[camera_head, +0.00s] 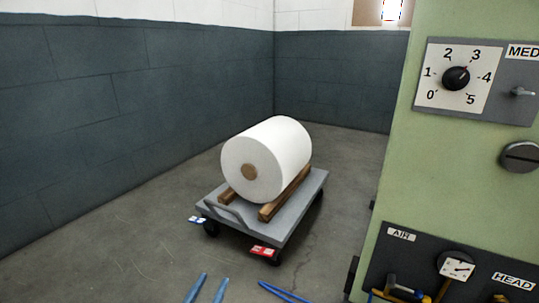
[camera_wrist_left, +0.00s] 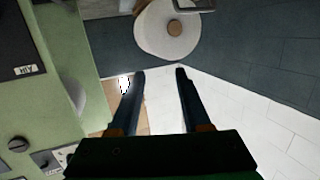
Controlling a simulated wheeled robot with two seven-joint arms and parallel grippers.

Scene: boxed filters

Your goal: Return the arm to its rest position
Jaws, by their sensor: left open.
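My left gripper (camera_head: 207,284) shows at the bottom edge of the head view as two blue fingers standing apart. In the left wrist view, the left gripper (camera_wrist_left: 161,74) is open, with two dark fingers and nothing held between them. A blue piece (camera_head: 283,292) at the bottom edge of the head view, further right, may be part of my right gripper; its jaws cannot be made out. Most of both arms is out of the head view.
A white roll (camera_head: 275,158) lies on wooden chocks on a grey cart (camera_head: 237,211). The roll also shows upside down in the left wrist view (camera_wrist_left: 155,38). Floor (camera_head: 110,255) left of the cart is clear.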

